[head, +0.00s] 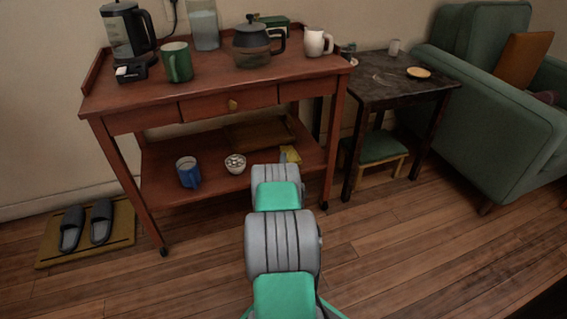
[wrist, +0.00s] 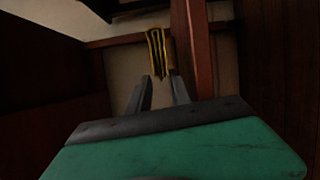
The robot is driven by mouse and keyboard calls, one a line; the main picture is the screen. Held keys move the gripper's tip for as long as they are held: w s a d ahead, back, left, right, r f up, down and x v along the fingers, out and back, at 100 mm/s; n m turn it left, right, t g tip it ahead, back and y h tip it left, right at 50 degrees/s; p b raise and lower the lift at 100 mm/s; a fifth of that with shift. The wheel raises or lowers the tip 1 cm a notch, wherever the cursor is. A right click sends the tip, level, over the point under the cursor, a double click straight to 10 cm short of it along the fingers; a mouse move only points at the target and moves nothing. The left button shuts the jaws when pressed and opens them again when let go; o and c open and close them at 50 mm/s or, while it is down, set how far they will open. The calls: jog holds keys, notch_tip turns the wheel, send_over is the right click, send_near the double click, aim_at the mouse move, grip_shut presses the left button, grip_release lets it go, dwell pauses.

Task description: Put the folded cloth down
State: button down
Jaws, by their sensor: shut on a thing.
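The folded cloth is yellow with dark folds in the wrist view (wrist: 158,50). It sits at the tips of my gripper's two fingers (wrist: 161,78), and my gripper is shut on it. In the head view the cloth (head: 293,154) shows as a small yellow patch just beyond my arm, over the right part of the cart's lower shelf (head: 215,182). My arm hides most of the gripper there. I cannot tell whether the cloth touches the shelf.
The cart's top (head: 210,82) is above, with a green mug (head: 177,62) and several vessels. A cart leg (wrist: 199,50) stands close right of the cloth.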

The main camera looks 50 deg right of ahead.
jog(key=shift+f, duration=0.4)
jog(key=c, duration=1.5)
grip_release()
